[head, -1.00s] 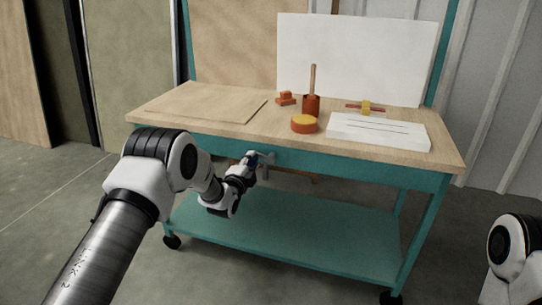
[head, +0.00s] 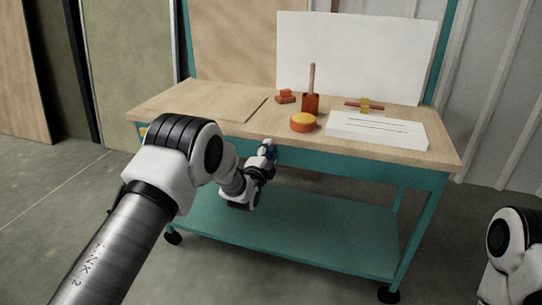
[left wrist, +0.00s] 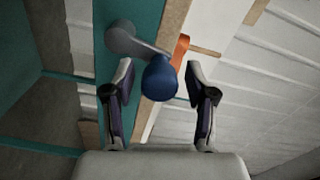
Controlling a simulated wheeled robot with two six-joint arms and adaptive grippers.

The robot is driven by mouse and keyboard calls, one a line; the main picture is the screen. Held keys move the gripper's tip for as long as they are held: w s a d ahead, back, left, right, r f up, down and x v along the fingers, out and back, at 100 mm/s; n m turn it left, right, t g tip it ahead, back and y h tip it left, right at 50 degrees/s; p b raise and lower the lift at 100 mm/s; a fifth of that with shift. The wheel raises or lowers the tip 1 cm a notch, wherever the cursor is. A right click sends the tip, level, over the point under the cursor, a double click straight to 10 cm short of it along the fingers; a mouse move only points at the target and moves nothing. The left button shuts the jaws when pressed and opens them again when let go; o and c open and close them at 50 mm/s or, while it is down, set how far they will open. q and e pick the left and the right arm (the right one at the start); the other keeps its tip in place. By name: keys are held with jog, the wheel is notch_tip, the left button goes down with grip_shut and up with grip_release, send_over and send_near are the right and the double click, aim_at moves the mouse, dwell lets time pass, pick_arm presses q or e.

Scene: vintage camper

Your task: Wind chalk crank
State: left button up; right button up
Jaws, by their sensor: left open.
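The crank shows in the left wrist view as a grey arm (left wrist: 130,40) on the teal bench front, with a rounded blue knob (left wrist: 160,78). My left gripper (left wrist: 160,92) is open, with one finger on each side of the knob. I cannot tell whether either finger touches it. In the head view my left gripper (head: 267,160) is at the bench's teal front edge, and my own arm and hand hide most of the crank there. My right gripper is out of the picture; only part of my right arm shows at lower right.
The wooden benchtop (head: 230,127) carries an orange round tub (head: 304,122), an orange holder with a stick (head: 311,103), small orange blocks (head: 285,97), a yellow-and-red piece (head: 364,106) and a white lined slab (head: 377,130). A teal lower shelf (head: 310,232) is below.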

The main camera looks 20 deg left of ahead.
pick_arm(q)
jog(key=shift+s, duration=0.1)
jog(key=shift+s+r+p, duration=0.1)
jog(key=shift+s+p, duration=0.6)
jog(key=shift+s, duration=0.45)
jog(key=shift+s+a+p, duration=0.1)
jog(key=shift+s+p, duration=0.3)
jog(key=shift+s, duration=0.85)
